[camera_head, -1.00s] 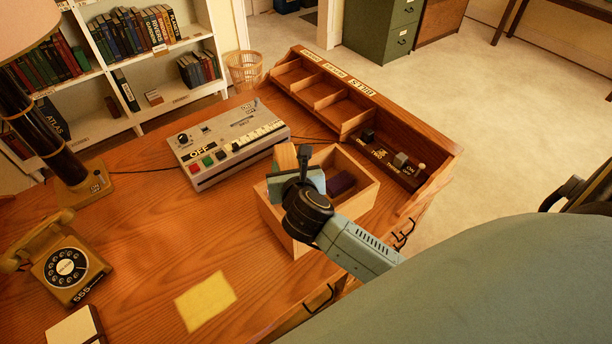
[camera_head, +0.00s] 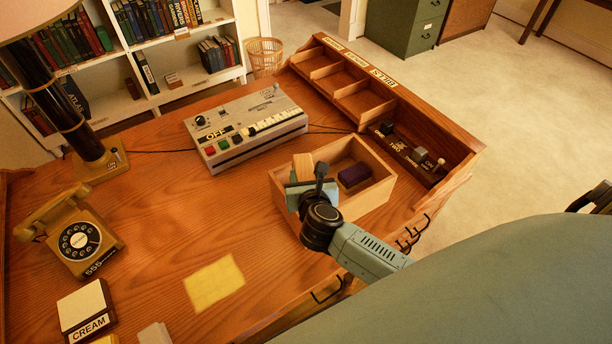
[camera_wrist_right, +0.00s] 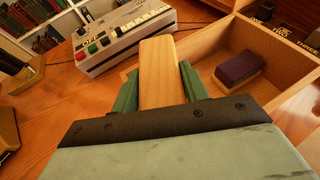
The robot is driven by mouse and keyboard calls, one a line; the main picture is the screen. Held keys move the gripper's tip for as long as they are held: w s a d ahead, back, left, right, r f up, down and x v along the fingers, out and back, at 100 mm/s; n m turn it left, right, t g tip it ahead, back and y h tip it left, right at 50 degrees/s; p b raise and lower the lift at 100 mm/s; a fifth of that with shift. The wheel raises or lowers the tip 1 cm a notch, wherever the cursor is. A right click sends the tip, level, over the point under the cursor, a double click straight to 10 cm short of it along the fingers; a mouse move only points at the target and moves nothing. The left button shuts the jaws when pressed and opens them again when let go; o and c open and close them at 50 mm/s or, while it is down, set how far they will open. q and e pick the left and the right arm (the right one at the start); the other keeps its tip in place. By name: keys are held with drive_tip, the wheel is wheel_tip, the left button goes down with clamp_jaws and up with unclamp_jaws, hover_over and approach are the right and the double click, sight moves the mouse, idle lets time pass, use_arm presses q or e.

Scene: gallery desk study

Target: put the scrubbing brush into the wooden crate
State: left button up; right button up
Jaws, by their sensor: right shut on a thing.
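The scrubbing brush, a pale wooden block (camera_head: 303,166), is between the fingers of my right gripper (camera_head: 305,187); its bristles are hidden. It also shows upright between the green fingers in the right wrist view (camera_wrist_right: 158,72). The gripper is shut on it at the left part of the wooden crate (camera_head: 373,197), where the brush overlaps the crate's back-left rim. I cannot tell how far it is above the crate floor. The open crate also shows in the right wrist view (camera_wrist_right: 246,45). My left gripper is not in view.
A purple-topped block (camera_head: 355,174) lies inside the crate on the right. A grey control box (camera_head: 245,128) stands behind it. A wooden organiser (camera_head: 400,103) borders the desk's right side. A yellow sheet (camera_head: 214,282) and telephone (camera_head: 76,235) lie left; the middle desk is clear.

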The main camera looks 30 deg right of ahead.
drive_tip(key=shift+f, duration=0.45)
drive_tip(key=o, duration=1)
drive_tip(key=shift+o, duration=0.2)
drive_tip(key=shift+r, duration=0.35)
drive_tip(key=shift+r+p, duration=0.4)
drive_tip(key=shift+r, duration=0.15)
drive_tip(key=v, duration=1.2)
drive_tip(key=shift+f+b, duration=0.25)
drive_tip(key=shift+b, duration=0.2)
